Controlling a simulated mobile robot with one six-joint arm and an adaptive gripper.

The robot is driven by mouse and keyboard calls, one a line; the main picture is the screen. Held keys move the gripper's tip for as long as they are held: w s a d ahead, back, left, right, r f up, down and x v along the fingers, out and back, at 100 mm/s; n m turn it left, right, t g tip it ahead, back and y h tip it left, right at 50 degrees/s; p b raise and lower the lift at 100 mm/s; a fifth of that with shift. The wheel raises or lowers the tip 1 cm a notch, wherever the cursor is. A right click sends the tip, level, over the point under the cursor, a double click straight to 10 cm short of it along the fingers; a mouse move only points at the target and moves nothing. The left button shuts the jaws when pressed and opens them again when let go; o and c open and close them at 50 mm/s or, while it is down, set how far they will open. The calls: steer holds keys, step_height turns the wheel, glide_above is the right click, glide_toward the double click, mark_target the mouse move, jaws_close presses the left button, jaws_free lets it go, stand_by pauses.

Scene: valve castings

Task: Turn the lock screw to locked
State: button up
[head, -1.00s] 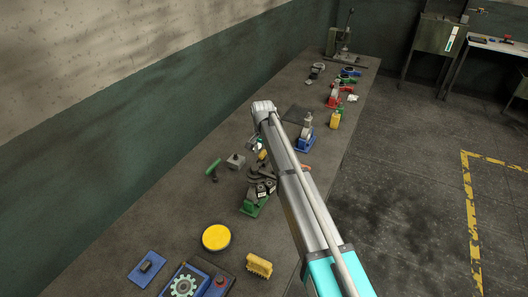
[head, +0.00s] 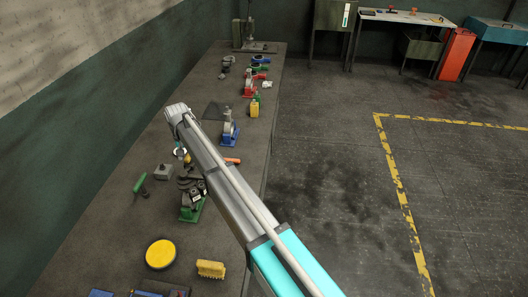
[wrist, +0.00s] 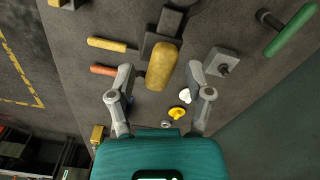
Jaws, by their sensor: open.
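I cannot make out the lock screw for certain in either view. In the wrist view my gripper (wrist: 161,70) is open, with its two grey fingers on either side of a yellow-brown rounded handle (wrist: 161,66); whether they touch it I cannot tell. Behind that handle is a dark casting part (wrist: 158,35). A grey block with a small dark knob (wrist: 222,62) lies right of the fingers. In the head view a dark casting on a green base (head: 191,208) stands on the bench, partly beside my arm. My gripper is mostly hidden there.
On the bench (head: 100,225) are a green-handled tool (head: 140,182), a yellow disc (head: 160,253), a yellow brush (head: 210,269) and a blue-based fixture (head: 229,135). Orange (wrist: 103,70) and yellow (wrist: 108,44) handles lie left in the wrist view. The floor right of the bench is open.

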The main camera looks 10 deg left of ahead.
mark_target(188, 156)
steer(key=n, duration=0.5)
steer(key=shift+n, duration=0.4)
steer(key=n, duration=0.5)
steer(key=shift+n, duration=0.4)
steer(key=n, duration=0.5)
steer(key=shift+n, duration=0.4)
steer(key=n, duration=0.5)
steer(key=shift+n, duration=0.3)
step_height(188, 156, up, 14)
steer(key=p, duration=1.4)
steer(key=w+d+f+m+b, duration=0.1)
steer(key=d+f+b, duration=0.3)
steer(key=d, duration=1)
steer(key=w+d+f+m+b, duration=0.1)
steer(key=d+f+m+b, duration=0.3)
steer(key=d, duration=1.1)
steer(key=shift+d+f, duration=0.15)
steer(key=shift+d, duration=0.15)
steer(key=shift+w, duration=0.15)
